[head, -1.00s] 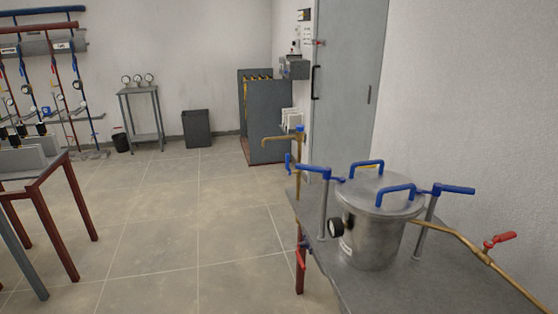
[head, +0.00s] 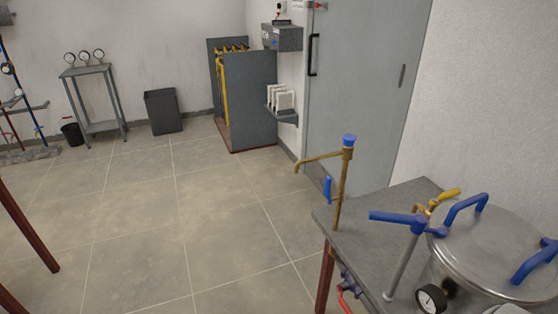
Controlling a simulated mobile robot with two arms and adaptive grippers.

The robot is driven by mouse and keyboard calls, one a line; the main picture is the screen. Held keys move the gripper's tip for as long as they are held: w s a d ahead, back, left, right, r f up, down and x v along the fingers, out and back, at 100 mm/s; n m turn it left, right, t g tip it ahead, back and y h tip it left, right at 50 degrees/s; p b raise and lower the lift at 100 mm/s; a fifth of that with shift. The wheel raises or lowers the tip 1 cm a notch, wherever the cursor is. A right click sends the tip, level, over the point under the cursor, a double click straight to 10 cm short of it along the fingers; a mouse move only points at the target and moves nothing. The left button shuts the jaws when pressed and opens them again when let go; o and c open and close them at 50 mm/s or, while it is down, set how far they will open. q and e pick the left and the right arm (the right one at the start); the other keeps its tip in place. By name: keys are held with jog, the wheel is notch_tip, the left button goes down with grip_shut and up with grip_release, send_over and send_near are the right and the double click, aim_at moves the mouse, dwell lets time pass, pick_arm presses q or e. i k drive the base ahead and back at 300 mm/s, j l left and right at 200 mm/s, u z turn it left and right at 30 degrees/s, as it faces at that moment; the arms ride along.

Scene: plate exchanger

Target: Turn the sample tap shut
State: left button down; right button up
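A small blue lever (head: 327,190) hangs beside the standpipe. A brass valve with a yellow handle (head: 437,202) sits behind the steel pot. A red-handled valve (head: 346,294) shows below the bench edge, partly cut off by the frame. I cannot tell from labels which of these is the sample tap. Neither of my grippers is in view.
The lidded steel pot (head: 490,245) with blue handles and a dial gauge (head: 431,299) fills the lower right. The grey bench (head: 365,235) stands against the wall. The tiled floor (head: 170,220) is open.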

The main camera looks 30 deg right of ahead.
aim_at(328, 179)
jog(key=i+z, duration=0.3)
jog(key=i+j+z, duration=0.35)
jog(key=i, duration=0.15)
jog(key=i+j+z, duration=0.15)
jog(key=i+z, duration=0.15)
jog(key=i+j, duration=0.05)
jog(key=i, duration=0.05)
